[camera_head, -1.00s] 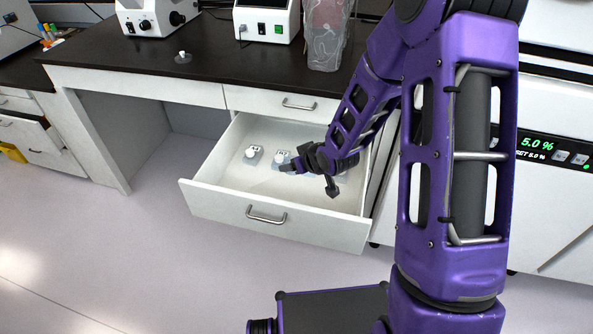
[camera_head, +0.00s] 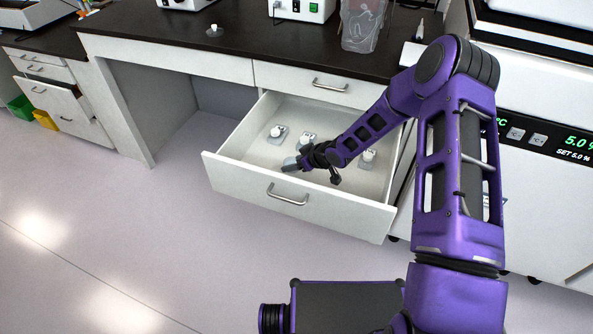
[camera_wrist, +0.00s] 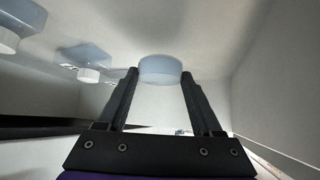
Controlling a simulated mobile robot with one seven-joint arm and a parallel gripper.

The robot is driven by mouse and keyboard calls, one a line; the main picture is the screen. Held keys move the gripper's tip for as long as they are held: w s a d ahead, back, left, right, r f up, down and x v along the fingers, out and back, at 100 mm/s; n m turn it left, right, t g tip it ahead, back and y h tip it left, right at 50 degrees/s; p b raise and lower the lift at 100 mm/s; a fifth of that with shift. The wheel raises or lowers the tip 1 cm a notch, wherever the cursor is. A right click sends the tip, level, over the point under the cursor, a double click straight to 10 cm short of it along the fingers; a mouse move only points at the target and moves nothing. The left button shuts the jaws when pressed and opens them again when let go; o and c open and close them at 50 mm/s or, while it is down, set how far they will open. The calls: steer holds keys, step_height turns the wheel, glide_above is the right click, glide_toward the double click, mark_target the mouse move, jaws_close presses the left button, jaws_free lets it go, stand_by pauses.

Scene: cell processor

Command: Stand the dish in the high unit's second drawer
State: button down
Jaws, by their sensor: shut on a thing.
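The second drawer (camera_head: 288,197) of the high unit is pulled open in the head view. My gripper (camera_head: 301,161) is inside it, low, near the front wall. It is shut on the dish (camera_head: 291,164), a small pale blue-grey piece. In the wrist view my gripper (camera_wrist: 159,78) has the dish (camera_wrist: 160,69) between its fingertips. I cannot tell whether the dish touches the drawer floor.
Small white-capped bottles stand in the drawer: one at the left (camera_head: 277,133), one behind my gripper (camera_head: 306,138) and one at the right (camera_head: 368,157). The dark counter (camera_head: 240,45) is above. Free drawer floor shows at the front left.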

steer(key=shift+f+b, duration=0.3)
steer(key=shift+f, duration=1.45)
steer(key=shift+f, duration=0.15)
steer(key=shift+c, duration=0.2)
jaws_free()
steer(key=shift+r, duration=0.3)
steer(key=p+v, duration=0.2)
steer(key=v, duration=1)
steer(key=shift+f, duration=0.15)
